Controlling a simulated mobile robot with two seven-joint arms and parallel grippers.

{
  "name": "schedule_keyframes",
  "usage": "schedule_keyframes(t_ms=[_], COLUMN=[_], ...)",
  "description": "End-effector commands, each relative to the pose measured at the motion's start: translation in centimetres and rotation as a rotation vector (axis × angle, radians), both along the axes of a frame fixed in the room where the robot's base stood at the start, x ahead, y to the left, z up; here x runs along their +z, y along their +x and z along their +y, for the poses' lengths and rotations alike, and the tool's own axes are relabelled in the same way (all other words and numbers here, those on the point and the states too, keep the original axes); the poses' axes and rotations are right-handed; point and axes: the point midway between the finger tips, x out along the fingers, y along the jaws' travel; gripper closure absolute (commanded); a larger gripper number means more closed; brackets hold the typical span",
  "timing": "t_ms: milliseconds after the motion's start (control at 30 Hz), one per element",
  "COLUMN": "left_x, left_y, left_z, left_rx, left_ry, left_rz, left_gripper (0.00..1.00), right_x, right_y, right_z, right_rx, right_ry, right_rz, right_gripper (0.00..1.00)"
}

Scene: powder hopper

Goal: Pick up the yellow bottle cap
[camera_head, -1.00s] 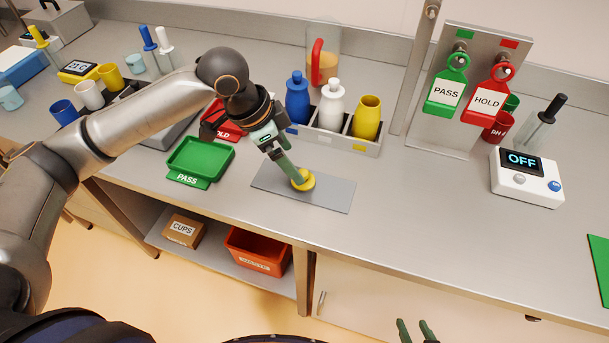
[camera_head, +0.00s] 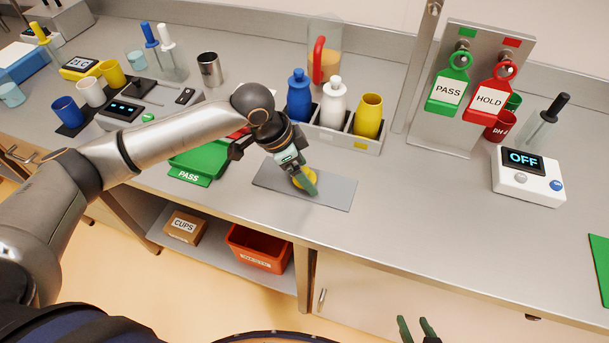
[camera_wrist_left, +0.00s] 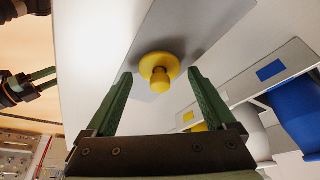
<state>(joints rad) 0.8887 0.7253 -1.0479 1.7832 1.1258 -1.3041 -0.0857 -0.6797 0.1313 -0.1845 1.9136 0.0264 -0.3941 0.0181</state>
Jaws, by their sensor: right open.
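The yellow bottle cap (camera_head: 297,180) sits on the grey mat (camera_head: 335,192), partly hidden by my left gripper (camera_head: 306,183) in the head view. In the left wrist view the cap (camera_wrist_left: 158,70) has a wide round flange and a knob. It shows between and slightly beyond the two green fingertips of my left gripper (camera_wrist_left: 160,76), with a gap on both sides. The left gripper is open and holds nothing. My right gripper (camera_head: 418,328) is open and empty at the bottom edge of the head view, away from the bench.
A rack (camera_head: 340,140) behind the mat holds a blue bottle (camera_head: 299,98), a white bottle (camera_head: 333,105) and an uncapped yellow bottle (camera_head: 367,117). The green PASS tray (camera_head: 190,165) lies left of the mat. The bench to the right is clear up to the OFF device (camera_head: 527,180).

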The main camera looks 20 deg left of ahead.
Motion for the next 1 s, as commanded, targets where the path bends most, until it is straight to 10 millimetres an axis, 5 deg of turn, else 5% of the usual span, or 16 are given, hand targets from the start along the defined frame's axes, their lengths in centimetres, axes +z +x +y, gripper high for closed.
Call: schedule_keyframes(t_ms=[700,1000], left_x=[0.04,0.28], left_y=[-0.01,0.03], left_z=[0.03,0.01], left_rx=[0.000,0.000], left_ry=[0.000,0.000], left_rz=[0.000,-0.001], left_gripper=[0.92,0.92], right_x=[0.05,0.03], right_y=[0.08,0.09], right_z=[-0.02,-0.01], right_rx=[0.000,-0.001], right_ry=[0.000,0.000], right_rz=[-0.002,-0.002], right_gripper=[0.50,0.50])
